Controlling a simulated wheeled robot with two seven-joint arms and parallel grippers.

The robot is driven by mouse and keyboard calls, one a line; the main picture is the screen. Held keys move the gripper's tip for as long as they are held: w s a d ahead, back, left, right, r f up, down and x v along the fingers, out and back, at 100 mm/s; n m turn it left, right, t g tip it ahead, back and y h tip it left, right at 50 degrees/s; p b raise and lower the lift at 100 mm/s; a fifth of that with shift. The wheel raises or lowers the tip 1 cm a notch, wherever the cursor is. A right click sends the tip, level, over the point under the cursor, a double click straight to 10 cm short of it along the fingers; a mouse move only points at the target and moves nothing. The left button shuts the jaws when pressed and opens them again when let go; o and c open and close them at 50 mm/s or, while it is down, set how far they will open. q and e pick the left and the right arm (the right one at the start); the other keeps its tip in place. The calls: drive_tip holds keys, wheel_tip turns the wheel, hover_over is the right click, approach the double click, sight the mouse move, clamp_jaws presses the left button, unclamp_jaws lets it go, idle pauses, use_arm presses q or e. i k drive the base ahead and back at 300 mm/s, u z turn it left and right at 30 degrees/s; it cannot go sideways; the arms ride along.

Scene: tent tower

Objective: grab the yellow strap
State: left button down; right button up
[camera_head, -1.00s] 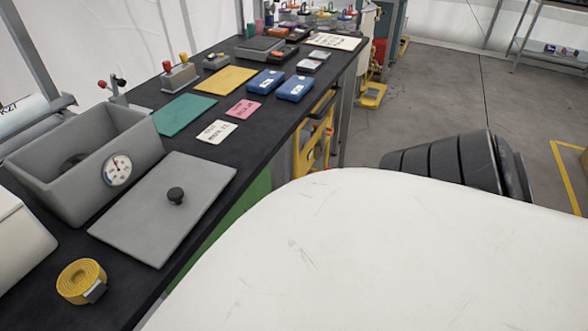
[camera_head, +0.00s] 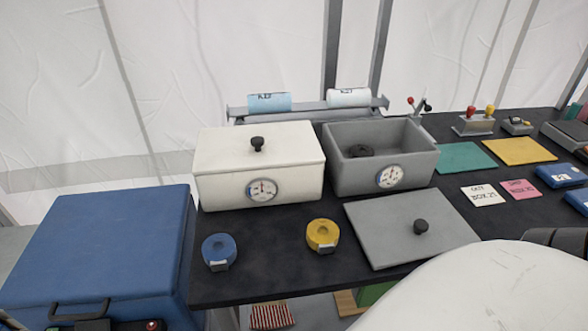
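The yellow strap (camera_head: 322,235) is a flat round coil with a grey buckle at its lower edge. It lies on the black tabletop (camera_head: 280,278) near the front edge, between a blue strap coil (camera_head: 219,251) on its left and a flat grey lid (camera_head: 410,229) with a black knob on its right. Nothing touches it or covers it.
A closed white box (camera_head: 258,170) and an open grey box (camera_head: 380,160), each with a dial, stand behind the straps. A large blue case (camera_head: 105,240) stands left of the table. Cards and blue packs (camera_head: 562,175) lie further right. My white body fills the lower right.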

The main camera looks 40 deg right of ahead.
sight(322, 234)
drive_tip(key=k, duration=0.55)
drive_tip(key=z, duration=1.15)
drive_tip(key=i, duration=0.5)
drive_tip(key=z, duration=0.2)
drive_tip(key=k, duration=0.4)
drive_tip(key=z, duration=0.35)
drive_tip(key=i, duration=0.1)
